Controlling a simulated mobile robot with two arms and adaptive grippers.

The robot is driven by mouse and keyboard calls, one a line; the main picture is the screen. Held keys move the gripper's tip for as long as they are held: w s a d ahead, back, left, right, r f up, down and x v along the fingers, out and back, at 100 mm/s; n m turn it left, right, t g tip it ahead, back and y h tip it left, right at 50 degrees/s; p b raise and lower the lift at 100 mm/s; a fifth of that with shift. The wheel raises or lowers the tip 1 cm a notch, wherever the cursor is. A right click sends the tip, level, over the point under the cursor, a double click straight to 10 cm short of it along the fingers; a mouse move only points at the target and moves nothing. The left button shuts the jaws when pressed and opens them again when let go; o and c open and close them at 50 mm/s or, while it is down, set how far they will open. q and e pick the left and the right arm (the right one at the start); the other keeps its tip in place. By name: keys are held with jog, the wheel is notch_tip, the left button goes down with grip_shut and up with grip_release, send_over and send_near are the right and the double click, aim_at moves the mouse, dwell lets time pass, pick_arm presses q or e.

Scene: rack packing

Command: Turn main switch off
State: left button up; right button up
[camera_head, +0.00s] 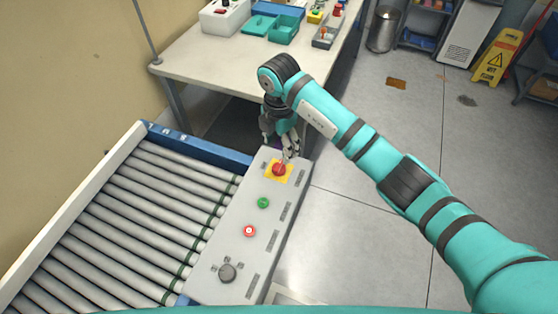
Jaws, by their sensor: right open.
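A grey control panel (226,249) stands at the end of the roller conveyor. Near its far end is a red knob (279,169) on a yellow square plate. Below it come a green button (263,203), a red button with a pale centre (249,231), and a dark rotary knob (227,272) with small labels around it. No readable label tells which of these is the main switch. My right gripper (281,144) is open and points down at the far end of the panel, just by the red knob. I cannot tell whether a finger touches the knob. My left gripper is out of view.
The roller conveyor (125,215) fills the left. A white table (215,58) with teal trays (284,29) and small boxes stands behind the panel. A bin (383,29) and a yellow wet-floor sign (497,56) stand farther back.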

aim_at(279, 165)
notch_tip(279, 165, down, 9)
jog(key=shift+p, duration=0.6)
jog(key=c, duration=1.2)
